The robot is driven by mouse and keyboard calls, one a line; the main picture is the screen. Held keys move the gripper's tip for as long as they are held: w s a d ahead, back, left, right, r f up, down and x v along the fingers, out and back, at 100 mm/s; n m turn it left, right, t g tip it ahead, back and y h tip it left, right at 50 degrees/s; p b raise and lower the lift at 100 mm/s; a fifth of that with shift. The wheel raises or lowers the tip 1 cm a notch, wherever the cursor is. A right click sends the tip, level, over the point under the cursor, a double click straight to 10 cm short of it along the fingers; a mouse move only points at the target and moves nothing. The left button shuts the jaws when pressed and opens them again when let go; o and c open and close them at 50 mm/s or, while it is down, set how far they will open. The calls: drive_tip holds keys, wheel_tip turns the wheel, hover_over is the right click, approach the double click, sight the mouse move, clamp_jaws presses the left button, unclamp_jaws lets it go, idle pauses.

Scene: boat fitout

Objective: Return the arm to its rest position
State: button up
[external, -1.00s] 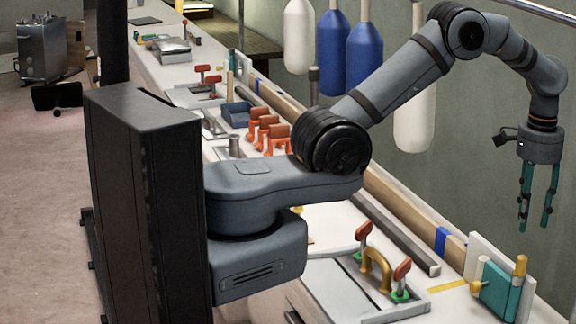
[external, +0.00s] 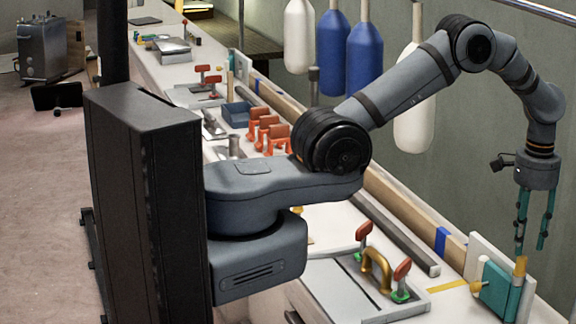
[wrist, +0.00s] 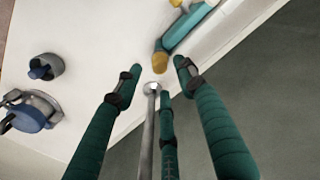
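My gripper (external: 530,250) hangs pointing down at the far right of the external view, over the bench's far edge. Its dark teal fingers are apart. In the wrist view, the fingers of my gripper (wrist: 157,78) are spread. A thin grey rod (wrist: 150,130) with a hexagonal end shows among them; I cannot tell what it belongs to. My arm is stretched out to the right from its column, bent at the elbow, with the wrist lowered.
A teal block with yellow knobs (external: 496,285) stands just below my fingertips; any gap is unclear. A grey tray (external: 345,302) with red-handled clamps (external: 402,270) lies left of it. Blue (external: 333,52) and white fenders (external: 298,35) hang behind my arm. Grey-blue round parts (wrist: 35,110) show in the wrist view.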

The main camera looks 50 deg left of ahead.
sight(522, 256)
wheel_tip(522, 256, down, 5)
drive_tip(key=shift+f, duration=0.2)
drive_tip(key=shift+w+r+p, duration=0.1)
drive_tip(key=shift+r+p, duration=0.65)
drive_tip(key=shift+r, duration=0.1)
drive_tip(key=shift+r+p, duration=0.55)
drive_tip(key=shift+r, duration=0.15)
drive_tip(key=shift+f, duration=0.2)
